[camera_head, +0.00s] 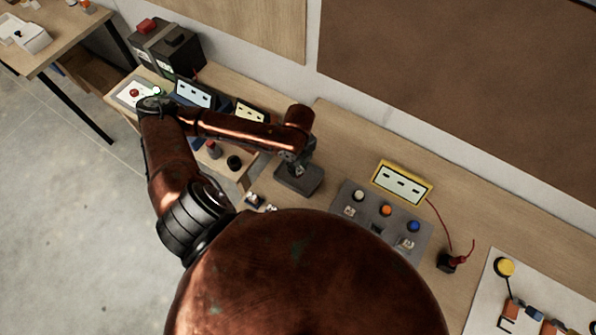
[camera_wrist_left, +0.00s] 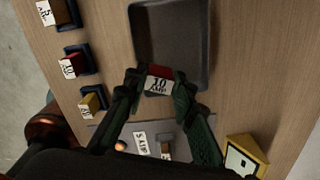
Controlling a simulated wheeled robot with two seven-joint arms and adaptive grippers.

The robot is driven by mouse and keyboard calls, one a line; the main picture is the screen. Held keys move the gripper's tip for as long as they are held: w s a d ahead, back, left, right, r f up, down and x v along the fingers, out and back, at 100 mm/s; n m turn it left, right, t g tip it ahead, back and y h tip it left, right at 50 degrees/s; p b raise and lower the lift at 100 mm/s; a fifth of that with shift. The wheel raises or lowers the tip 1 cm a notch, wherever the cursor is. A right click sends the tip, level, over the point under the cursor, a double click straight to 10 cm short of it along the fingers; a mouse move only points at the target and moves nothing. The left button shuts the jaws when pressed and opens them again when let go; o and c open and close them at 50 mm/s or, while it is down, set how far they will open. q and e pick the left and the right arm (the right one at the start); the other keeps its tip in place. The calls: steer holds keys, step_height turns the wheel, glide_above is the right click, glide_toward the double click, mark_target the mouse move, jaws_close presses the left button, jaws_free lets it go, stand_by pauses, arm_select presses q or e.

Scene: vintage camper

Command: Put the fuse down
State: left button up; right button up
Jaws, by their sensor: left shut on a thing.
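My left gripper (camera_head: 297,170) is over the dark grey tray (camera_head: 312,186) on the bench. In the left wrist view the gripper (camera_wrist_left: 158,84) is shut on a red fuse (camera_wrist_left: 160,84) with a white "10 AMP" label. The fuse is at the near end of the tray (camera_wrist_left: 172,30), which looks empty otherwise. I cannot tell whether the fuse touches the tray floor. My right gripper is not in view.
In the left wrist view, a brown fuse (camera_wrist_left: 57,13), a red fuse (camera_wrist_left: 73,64) and a yellow fuse (camera_wrist_left: 91,103) sit in dark blue holders.

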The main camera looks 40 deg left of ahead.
mark_target(298, 169)
arm_select(q)
steer(key=f, duration=0.1)
steer(key=w+a+f, duration=0.1)
steer(key=w, duration=0.1)
steer(key=shift+a+f, duration=0.3)
steer(key=shift+f, duration=0.1)
steer(key=shift+a+f, duration=0.1)
steer(key=shift+f, duration=0.25)
steer(key=shift+f+p, duration=0.3)
steer(key=shift+f, duration=1.05)
steer(key=o, duration=0.9)
steer(key=shift+f, duration=0.1)
steer(key=shift+o, duration=0.2)
step_height(298, 169, up, 12)
